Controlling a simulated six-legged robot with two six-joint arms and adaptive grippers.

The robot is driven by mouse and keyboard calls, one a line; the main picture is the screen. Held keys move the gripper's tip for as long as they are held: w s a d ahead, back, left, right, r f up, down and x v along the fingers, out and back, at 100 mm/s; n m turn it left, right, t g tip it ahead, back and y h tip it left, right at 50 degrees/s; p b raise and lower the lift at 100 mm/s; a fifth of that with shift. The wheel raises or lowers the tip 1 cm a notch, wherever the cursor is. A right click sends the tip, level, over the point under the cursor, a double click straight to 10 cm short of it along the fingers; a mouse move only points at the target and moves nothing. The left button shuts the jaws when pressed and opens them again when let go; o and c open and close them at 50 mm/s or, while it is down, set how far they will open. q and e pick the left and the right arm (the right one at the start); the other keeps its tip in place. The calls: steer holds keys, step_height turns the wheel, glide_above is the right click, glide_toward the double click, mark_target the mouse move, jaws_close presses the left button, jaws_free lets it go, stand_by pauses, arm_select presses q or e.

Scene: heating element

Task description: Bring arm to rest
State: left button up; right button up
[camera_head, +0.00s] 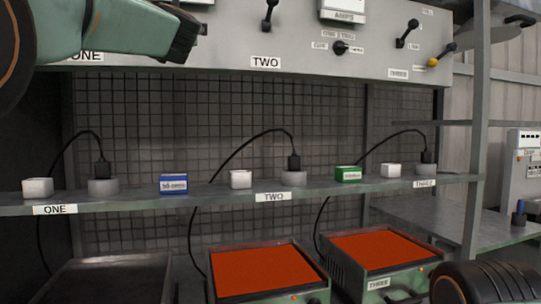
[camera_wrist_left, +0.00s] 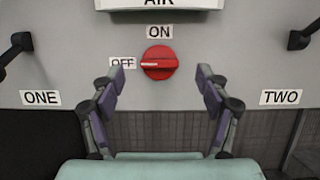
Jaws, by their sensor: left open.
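My left gripper (camera_head: 183,42) reaches in from the upper left, in front of the grey control panel (camera_head: 225,50). In the left wrist view its two fingers (camera_wrist_left: 160,84) are spread apart with nothing between them. A red round knob (camera_wrist_left: 160,63) on the panel shows just above and between the fingertips, apart from them. Its pale mark points left to the OFF label (camera_wrist_left: 122,63), and an ON label (camera_wrist_left: 160,31) is above it. In the head view the knob is hidden. My right gripper is not in view.
Black levers (camera_head: 268,14) and a yellow-tipped lever (camera_head: 440,56) stick out of the panel. Below, a shelf (camera_head: 330,193) carries small boxes and plugs with black cables. Two heaters with orange-red tops (camera_head: 262,270) (camera_head: 385,248) and a dark one (camera_head: 110,280) stand underneath.

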arm_select(q)
steer(key=w, duration=0.2)
steer(key=w+a, duration=0.1)
steer(key=w, duration=0.1)
steer(key=shift+w+a+r, duration=0.15)
stand_by(0.4)
steer(key=shift+r, duration=0.1)
steer(key=m+h, duration=0.1)
steer(key=m, duration=0.2)
steer(key=m+h, duration=0.2)
steer(key=m, duration=0.1)
steer(key=shift+a, duration=0.2)
stand_by(0.3)
